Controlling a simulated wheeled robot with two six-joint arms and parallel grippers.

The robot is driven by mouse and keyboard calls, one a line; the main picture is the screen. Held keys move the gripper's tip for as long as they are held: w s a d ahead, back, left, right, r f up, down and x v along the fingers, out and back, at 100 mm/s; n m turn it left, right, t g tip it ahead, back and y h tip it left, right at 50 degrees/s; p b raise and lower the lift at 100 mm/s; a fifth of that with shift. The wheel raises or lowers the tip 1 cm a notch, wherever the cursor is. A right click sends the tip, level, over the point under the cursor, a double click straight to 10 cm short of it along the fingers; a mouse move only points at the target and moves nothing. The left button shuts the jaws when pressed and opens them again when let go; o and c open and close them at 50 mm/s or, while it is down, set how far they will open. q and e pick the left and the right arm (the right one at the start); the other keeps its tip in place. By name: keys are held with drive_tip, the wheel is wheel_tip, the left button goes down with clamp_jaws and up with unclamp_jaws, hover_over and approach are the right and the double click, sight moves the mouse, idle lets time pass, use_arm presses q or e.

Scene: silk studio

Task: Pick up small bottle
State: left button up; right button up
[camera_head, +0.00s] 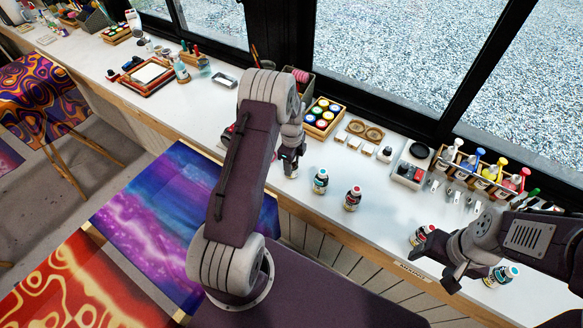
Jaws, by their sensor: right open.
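Several small bottles stand on the white counter. A blue-labelled bottle (320,182) and a dark bottle with a red label (352,199) stand upright near the middle. Another red-labelled bottle (421,236) is beside my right gripper (440,263), which is open. I cannot tell whether they touch. My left gripper (290,168) points down at the counter, left of the blue-labelled bottle. A small pale thing shows at its tips. Its jaws are too small to read.
A wooden box of paint jars (323,116) and a wooden rack of bottles (484,172) stand along the window. A grey tray (409,171) lies between them. The counter's wooden front edge (345,237) runs below the bottles.

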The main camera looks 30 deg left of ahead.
use_arm(q)
clamp_jaws()
wheel_tip(320, 180, up, 10)
drive_tip(key=shift+b, duration=0.65)
